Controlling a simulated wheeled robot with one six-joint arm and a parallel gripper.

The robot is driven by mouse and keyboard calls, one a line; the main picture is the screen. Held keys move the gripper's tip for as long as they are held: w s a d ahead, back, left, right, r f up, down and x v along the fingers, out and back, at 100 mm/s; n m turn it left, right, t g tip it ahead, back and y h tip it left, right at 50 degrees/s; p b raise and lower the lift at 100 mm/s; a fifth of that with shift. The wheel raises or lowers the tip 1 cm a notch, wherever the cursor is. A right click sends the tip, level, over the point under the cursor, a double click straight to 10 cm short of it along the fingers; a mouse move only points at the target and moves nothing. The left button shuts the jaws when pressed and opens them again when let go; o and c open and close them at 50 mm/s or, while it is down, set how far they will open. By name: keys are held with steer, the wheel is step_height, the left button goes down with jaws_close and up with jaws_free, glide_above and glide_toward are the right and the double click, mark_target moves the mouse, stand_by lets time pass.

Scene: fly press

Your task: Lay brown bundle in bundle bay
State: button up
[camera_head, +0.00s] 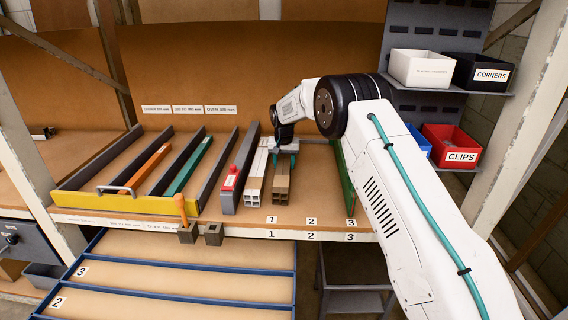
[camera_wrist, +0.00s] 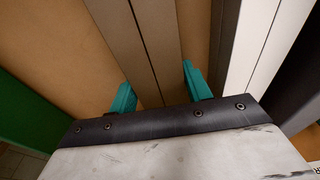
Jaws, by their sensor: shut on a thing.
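The brown bundle (camera_head: 281,188) is a set of long square tubes, lying lengthwise with its open ends toward the front of the shelf. My gripper (camera_head: 287,148) is over its farther part, and its teal fingers (camera_wrist: 159,92) stand on both sides of the brown bundle (camera_wrist: 150,45), shut on it. A white bundle (camera_head: 255,180) lies close to its left, parallel; it also shows to the right in the wrist view (camera_wrist: 262,45). The bay is the shelf stretch (camera_head: 318,195) with number labels 1, 2 and 3 along its front. I cannot tell whether the brown bundle touches the shelf.
A grey rail with a red block (camera_head: 231,178) stands left of the white bundle. A green plate (camera_head: 343,178) bounds the right side. Between it and the brown bundle is bare board. Farther left is a divided rack (camera_head: 95,203) with orange and green bars.

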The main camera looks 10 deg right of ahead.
steer(key=shift+f, duration=0.1)
steer(key=o, duration=1.5)
